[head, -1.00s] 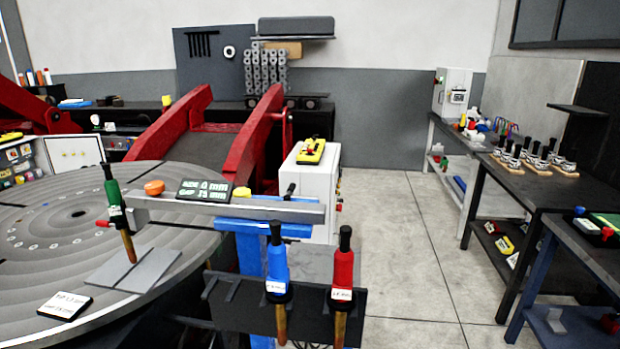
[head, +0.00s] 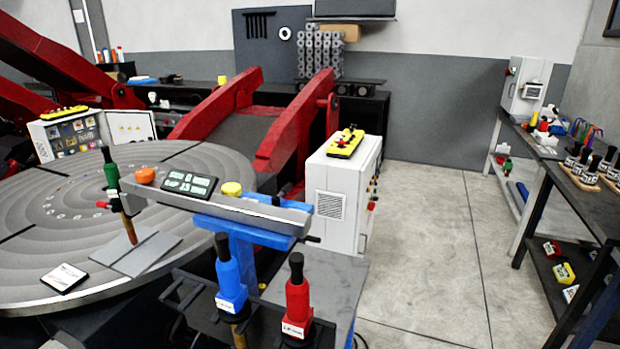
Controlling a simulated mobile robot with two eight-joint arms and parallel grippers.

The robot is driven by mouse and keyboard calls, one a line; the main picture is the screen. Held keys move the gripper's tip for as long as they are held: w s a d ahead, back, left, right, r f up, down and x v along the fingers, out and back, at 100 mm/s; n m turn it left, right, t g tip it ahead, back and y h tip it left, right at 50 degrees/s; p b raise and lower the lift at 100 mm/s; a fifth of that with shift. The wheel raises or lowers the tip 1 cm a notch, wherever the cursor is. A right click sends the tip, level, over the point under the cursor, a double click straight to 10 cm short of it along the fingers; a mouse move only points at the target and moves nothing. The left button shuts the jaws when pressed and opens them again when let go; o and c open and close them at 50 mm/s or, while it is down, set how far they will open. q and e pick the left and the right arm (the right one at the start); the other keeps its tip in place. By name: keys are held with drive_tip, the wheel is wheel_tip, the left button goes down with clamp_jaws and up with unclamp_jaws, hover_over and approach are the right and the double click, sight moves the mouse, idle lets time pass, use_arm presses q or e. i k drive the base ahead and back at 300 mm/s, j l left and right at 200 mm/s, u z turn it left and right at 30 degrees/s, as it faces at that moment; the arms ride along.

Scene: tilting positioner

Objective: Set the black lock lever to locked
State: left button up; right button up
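A small black lever-like part (head: 284,191) shows at the right part of the grey beam (head: 240,207); I cannot tell for certain that it is the lock lever, or how it is set. The beam rests on a blue post (head: 243,246) and reaches over the round grey turntable (head: 60,215). An orange knob (head: 145,175), a black display (head: 188,185) and a yellow knob (head: 232,189) sit along the beam. Neither of my grippers is in view.
A green-handled torch (head: 110,172) stands at the beam's left end. Blue (head: 229,275) and red (head: 297,292) torches stand in a front rack. A white cabinet (head: 345,195) with a yellow pendant (head: 345,142) stands behind. Open floor (head: 425,220) lies right, before a dark bench (head: 570,200).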

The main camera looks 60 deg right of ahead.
sight(276, 200)
drive_tip(key=k+l, duration=0.2)
drive_tip(key=l, duration=0.2)
drive_tip(key=k+l, duration=0.15)
drive_tip(key=l, duration=0.2)
drive_tip(key=k+l, duration=0.2)
drive_tip(key=l, duration=0.2)
drive_tip(key=k+l, duration=0.15)
drive_tip(key=l, duration=0.25)
drive_tip(key=k+l, duration=0.2)
drive_tip(key=l, duration=0.15)
